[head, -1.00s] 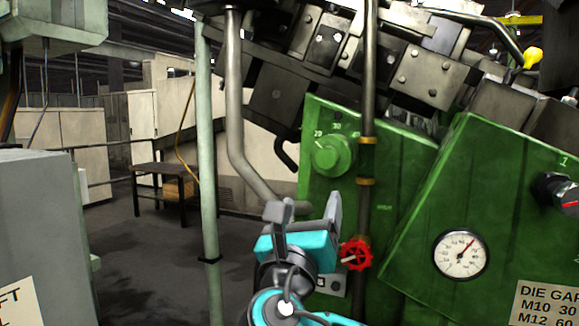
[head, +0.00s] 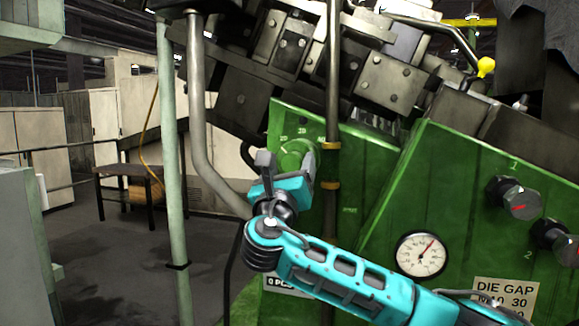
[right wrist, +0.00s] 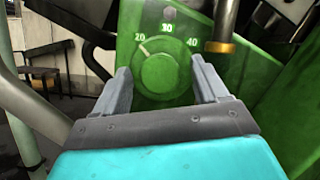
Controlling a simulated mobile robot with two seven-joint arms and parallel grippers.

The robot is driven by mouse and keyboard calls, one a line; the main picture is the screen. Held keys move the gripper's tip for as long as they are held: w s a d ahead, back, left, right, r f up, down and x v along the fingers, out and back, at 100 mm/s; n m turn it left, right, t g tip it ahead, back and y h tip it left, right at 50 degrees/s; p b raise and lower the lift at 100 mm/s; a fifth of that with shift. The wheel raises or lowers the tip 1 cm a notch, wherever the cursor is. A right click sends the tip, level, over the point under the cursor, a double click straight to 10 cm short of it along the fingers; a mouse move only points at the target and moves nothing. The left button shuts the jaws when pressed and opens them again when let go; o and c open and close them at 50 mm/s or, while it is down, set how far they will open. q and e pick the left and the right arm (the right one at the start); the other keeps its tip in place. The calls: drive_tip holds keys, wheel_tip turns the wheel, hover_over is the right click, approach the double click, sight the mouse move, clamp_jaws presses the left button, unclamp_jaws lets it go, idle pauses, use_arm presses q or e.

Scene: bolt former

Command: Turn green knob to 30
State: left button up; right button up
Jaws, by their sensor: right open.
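The green knob (head: 297,153) is on a green machine panel, partly covered by my right gripper (head: 286,163) in the head view. In the right wrist view the round knob (right wrist: 167,78) has a pale pointer line aimed up and left, close to the 20 mark. The numbers 20, 30 and 40 stand around it, with 30 at the top. My right gripper (right wrist: 160,72) is open, with one finger on each side of the knob in that view. I cannot tell whether the fingers touch it. My left gripper is not in view.
A vertical pipe (head: 332,110) with brass bands runs close to the knob's right. A bent grey pipe (head: 200,110) is at the left. A dial gauge (head: 421,254) and black knobs (head: 514,198) are on the right panel.

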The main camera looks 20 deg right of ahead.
drive_tip(key=c, duration=1.1)
drive_tip(key=shift+o, duration=0.2)
